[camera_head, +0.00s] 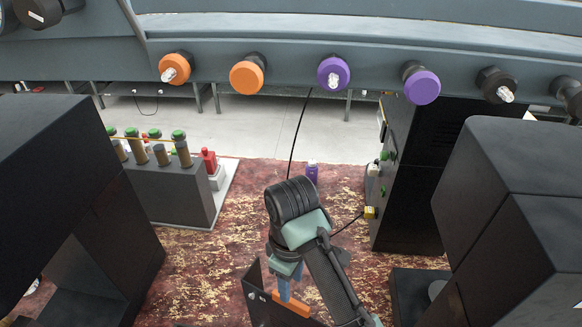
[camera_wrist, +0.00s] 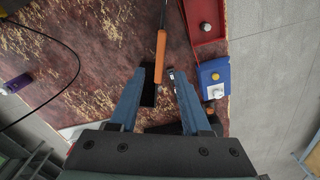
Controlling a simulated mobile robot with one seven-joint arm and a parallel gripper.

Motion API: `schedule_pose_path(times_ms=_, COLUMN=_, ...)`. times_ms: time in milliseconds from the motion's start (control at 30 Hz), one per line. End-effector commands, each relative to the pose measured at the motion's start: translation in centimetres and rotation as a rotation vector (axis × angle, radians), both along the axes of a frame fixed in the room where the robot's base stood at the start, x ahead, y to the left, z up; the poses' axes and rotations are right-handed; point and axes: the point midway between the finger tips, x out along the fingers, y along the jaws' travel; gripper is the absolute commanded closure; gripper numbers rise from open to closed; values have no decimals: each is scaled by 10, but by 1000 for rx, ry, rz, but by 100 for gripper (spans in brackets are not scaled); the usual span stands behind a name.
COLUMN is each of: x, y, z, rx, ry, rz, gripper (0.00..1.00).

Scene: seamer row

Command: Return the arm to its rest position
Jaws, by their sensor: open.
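My arm reaches down at the bottom middle of the head view, with my gripper (camera_head: 285,288) low and partly hidden by its own links. In the wrist view the two blue fingers of my gripper (camera_wrist: 158,78) stand apart. An orange bar (camera_wrist: 160,57) lies just beyond and between the fingertips, with no finger seen closed on it. An orange piece (camera_head: 290,305) also shows beside a dark upright plate (camera_head: 258,285) below the gripper in the head view. Whether the fingers touch anything is not clear.
Tall black cabinets stand at left (camera_head: 60,170) and right (camera_head: 520,190). A grey box with green-topped posts (camera_head: 170,185) is at left. A purple can (camera_head: 312,173) stands behind the arm. The wrist view shows a red box (camera_wrist: 218,25) and a blue box (camera_wrist: 222,70) at right.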

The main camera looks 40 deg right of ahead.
Motion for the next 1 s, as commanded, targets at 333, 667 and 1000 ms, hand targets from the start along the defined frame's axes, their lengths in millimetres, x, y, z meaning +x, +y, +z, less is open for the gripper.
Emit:
schedule_pose_path(times_ms=333, x=0, y=0, z=4, rx=0, ry=-1, rz=1, gripper=53)
schedule_pose_path(times_ms=667, x=0, y=0, z=4, rx=0, ry=0, rz=1, gripper=53)
schedule_pose_path(times_ms=1000, x=113, y=51, z=73, rx=-103, ry=-474, rz=27, gripper=53)
